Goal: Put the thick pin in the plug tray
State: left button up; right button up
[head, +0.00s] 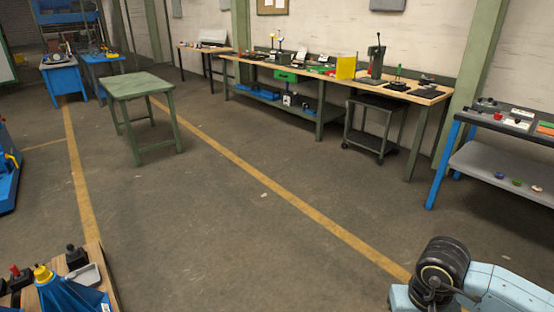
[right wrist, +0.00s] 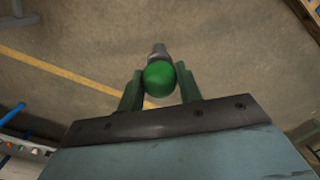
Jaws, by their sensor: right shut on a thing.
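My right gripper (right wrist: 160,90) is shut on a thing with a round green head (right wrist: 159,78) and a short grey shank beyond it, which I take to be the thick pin. It is held between the two green fingers above the open floor. In the head view only part of my right arm shows at the bottom right; its gripper and the pin are out of that picture. My left gripper is in neither view. I cannot make out the plug tray for certain among the small things on the benches.
A long workbench (head: 340,77) with many small items stands along the back wall. A green table (head: 137,85) stands bare at the left. A blue-legged bench (head: 500,160) is at the right. A wooden top (head: 107,284) with items is at the bottom left. The middle floor is clear.

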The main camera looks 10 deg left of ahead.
aim_at(89, 275)
jog(key=i, duration=2.05)
jog(key=u, duration=1.6)
jog(key=i, duration=4.1)
jog(key=u, duration=4.15)
jog(key=i, duration=0.1)
jog(key=z, duration=0.05)
